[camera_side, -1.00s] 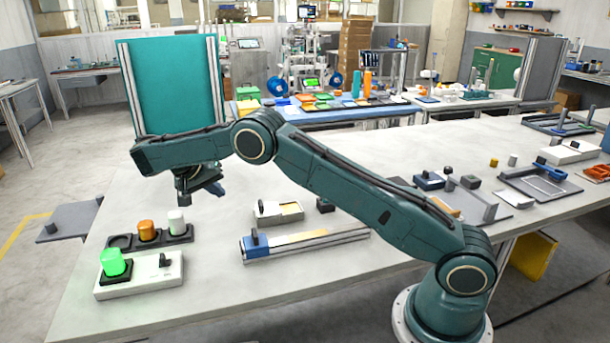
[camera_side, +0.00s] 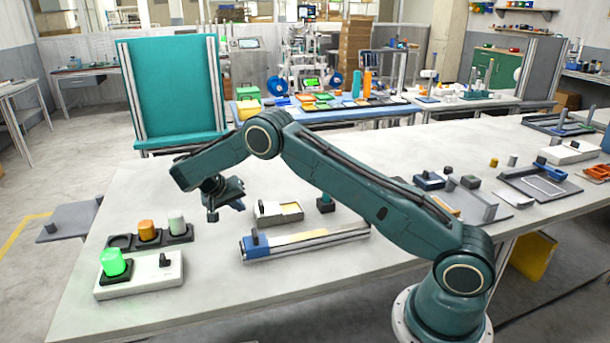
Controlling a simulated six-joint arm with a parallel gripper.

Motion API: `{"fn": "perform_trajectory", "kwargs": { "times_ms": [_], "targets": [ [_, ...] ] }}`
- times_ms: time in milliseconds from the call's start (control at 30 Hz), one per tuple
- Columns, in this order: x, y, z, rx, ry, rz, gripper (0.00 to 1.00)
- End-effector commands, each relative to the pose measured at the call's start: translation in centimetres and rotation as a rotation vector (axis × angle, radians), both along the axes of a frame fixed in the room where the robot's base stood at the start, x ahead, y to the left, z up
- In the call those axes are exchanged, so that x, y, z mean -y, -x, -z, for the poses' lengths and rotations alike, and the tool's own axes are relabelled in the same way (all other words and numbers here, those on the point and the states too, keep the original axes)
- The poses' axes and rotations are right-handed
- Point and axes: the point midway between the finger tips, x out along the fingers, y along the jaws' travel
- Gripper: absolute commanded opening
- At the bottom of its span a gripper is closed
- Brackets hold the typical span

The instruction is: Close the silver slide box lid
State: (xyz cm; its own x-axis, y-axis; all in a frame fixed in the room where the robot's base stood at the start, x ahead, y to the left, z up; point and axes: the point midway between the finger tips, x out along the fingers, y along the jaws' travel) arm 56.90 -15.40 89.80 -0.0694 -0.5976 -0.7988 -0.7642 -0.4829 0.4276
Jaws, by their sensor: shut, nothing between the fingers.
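A long silver slide box (camera_side: 330,238) lies on the table in front of the arm, with a blue section and an upright dark blue knob (camera_side: 255,237) at its left end. A pale strip shows along its top to the right of the blue section. Behind it is a short pale box (camera_side: 292,211) with a dark knob at its left and a yellowish recess. I cannot tell for sure which of the two the task names. My gripper (camera_side: 212,217) is shut and empty, to the left of the short box and above the table, apart from both boxes.
At the left stand a dark tray with orange and pale cylinders (camera_side: 147,231) and a white base with a green cylinder (camera_side: 140,281) and a dark knob. A small dark block (camera_side: 325,205) stands right of the short box. The front table area is clear.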

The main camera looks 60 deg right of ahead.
Motion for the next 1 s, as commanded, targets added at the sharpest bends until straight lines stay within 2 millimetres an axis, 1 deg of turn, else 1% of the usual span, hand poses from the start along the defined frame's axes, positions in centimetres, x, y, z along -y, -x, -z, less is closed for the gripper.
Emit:
{"fn": "perform_trajectory", "kwargs": {
  "times_ms": [33,400,1000],
  "targets": [
    [0.3,0.3,-0.3,0.003,0.001,0.001,0.0],
    [2.1,2.2,-0.3,0.004,-0.002,-0.001,0.0],
    [2.6,2.6,-0.3,0.005,-0.002,-0.001,0.0]
  ]
}}
